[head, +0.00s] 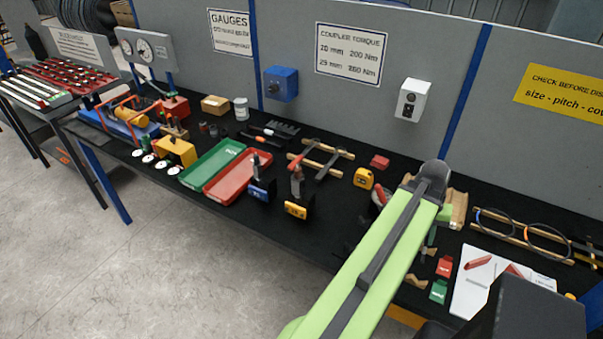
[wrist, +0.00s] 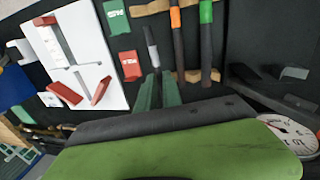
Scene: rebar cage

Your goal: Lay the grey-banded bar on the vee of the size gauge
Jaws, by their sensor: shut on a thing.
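The grey-banded bar (wrist: 152,48) is dark with a pale grey band and stands out from between my gripper's green fingers in the wrist view. My gripper (wrist: 159,88) is shut on the bar's near part. The bar lines up with the wooden rests; I cannot tell whether it touches them. A round white dial (wrist: 290,136) shows at the wrist view's right edge and may belong to the size gauge. Its vee is not visible.
Orange-banded (wrist: 176,40) and green-banded (wrist: 206,40) bars lie close right of the held bar. A red tag (wrist: 130,65), a green tag (wrist: 116,18) and a white sheet (wrist: 85,60) lie left. Blue (head: 262,190) and yellow (head: 296,210) blocks stand at the bench front.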

